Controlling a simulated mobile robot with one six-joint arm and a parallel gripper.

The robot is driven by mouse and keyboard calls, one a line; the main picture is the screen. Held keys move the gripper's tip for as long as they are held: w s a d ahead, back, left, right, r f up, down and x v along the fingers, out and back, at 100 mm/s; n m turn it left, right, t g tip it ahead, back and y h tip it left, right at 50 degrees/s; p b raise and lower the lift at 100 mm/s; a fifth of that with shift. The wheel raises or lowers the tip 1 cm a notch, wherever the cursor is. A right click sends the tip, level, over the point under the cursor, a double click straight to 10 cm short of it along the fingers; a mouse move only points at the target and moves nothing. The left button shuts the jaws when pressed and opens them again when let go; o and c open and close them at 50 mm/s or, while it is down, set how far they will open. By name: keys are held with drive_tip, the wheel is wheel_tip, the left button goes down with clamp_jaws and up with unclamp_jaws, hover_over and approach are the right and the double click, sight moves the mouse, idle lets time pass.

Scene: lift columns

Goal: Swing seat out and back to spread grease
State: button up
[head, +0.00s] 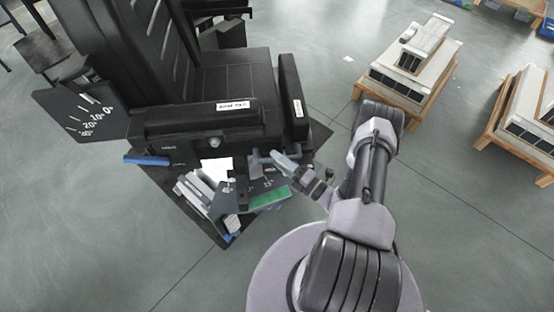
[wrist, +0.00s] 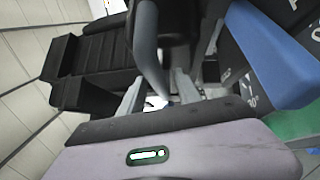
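The black seat (head: 225,80) has a high backrest and padded armrests, and stands at the upper left of the head view. It also shows at the left of the wrist view (wrist: 88,52). My gripper (head: 272,157) is at the seat's front lower edge, below the right armrest (head: 291,98). In the wrist view my gripper's two grey fingers (wrist: 158,92) lie either side of a dark grey bar (wrist: 147,45). I cannot tell whether they touch it. A blue-ended lever (head: 147,160) sticks out at the seat's lower left. The grease is not discernible.
A dark angle plate (head: 75,112) with degree marks stands left of the seat. Grey and white parts (head: 207,190) and a green strip (head: 268,199) lie under its front. Pallets with pale units (head: 410,62) (head: 530,105) stand at the right. Floor between is clear.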

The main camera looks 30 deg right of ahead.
drive_tip(key=shift+w+a, duration=0.1)
drive_tip(key=shift+w, duration=0.2)
drive_tip(key=shift+r, duration=0.1)
drive_tip(key=shift+c, duration=0.2)
clamp_jaws()
idle(1.0)
